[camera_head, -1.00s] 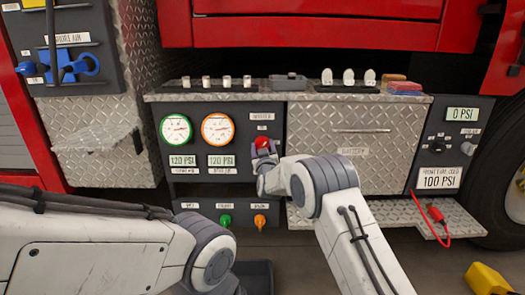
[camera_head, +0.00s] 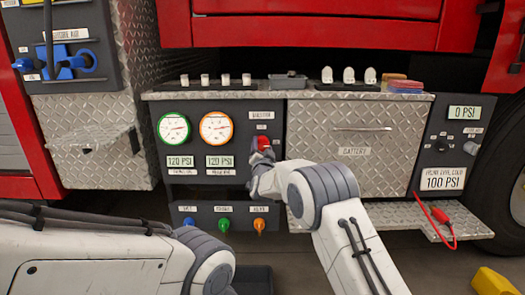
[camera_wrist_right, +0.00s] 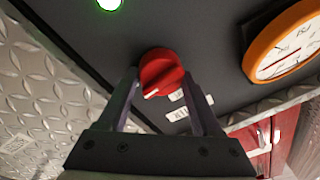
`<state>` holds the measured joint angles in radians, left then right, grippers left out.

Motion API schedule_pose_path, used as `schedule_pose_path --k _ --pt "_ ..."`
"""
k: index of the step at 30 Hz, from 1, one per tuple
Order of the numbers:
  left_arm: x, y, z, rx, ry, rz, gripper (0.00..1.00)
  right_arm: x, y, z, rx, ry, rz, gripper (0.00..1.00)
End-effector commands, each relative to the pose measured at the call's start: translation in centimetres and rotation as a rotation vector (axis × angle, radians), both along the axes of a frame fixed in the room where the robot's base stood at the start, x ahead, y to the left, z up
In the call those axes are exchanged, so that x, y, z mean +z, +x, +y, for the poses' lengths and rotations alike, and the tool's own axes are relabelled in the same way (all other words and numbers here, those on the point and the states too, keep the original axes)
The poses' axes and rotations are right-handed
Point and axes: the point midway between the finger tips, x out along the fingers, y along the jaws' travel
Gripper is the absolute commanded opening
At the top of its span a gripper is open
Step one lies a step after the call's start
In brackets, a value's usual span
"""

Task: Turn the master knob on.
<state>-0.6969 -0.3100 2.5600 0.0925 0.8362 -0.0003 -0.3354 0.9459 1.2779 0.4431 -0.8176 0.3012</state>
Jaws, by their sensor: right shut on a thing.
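The red master knob (camera_head: 263,143) is on the dark panel, right of the two round gauges. In the right wrist view the round red knob (camera_wrist_right: 162,72) has a white mark on its lower left edge. My right gripper (camera_wrist_right: 161,82) is shut on the knob, with one finger on each side of it. In the head view this gripper (camera_head: 262,155) partly covers the knob. My left arm comes in at the lower left; its gripper is out of sight. A lit green lamp (camera_wrist_right: 109,4) shows at the top of the wrist view.
A green-rimmed gauge (camera_head: 173,128) and an orange-rimmed gauge (camera_head: 216,128) sit left of the knob. Blue, green and orange knobs (camera_head: 224,224) are below. A metal drawer (camera_head: 353,140) stands to the right. A red clip and cable (camera_head: 438,215) lie on the lower step.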

Motion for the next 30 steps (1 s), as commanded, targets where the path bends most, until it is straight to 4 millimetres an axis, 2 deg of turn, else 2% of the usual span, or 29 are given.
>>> schedule_pose_path --k 12,26,27,28,29,30 --pt "-0.82 0.00 0.00 0.000 0.000 0.000 0.00 -0.10 0.00 -0.03 -0.001 0.144 0.001 0.11" --pt "-0.83 0.00 0.00 0.000 0.000 0.000 0.00 -0.06 0.01 -0.07 -0.002 0.156 0.001 0.11" --pt "-0.83 0.00 0.00 0.000 0.000 0.000 0.00 -0.06 0.01 -0.07 -0.002 0.156 0.001 0.78" --pt "-0.83 0.00 0.00 0.000 0.000 0.000 0.00 -0.06 0.01 -0.07 -0.002 0.155 0.001 0.89" --pt "-0.83 0.00 0.00 0.000 0.000 0.000 0.00 -0.06 0.01 -0.07 -0.001 0.155 0.001 0.96" --pt "-0.83 0.00 0.00 0.000 0.000 0.000 0.00 -0.06 0.01 -0.07 -0.001 0.155 0.001 0.96"
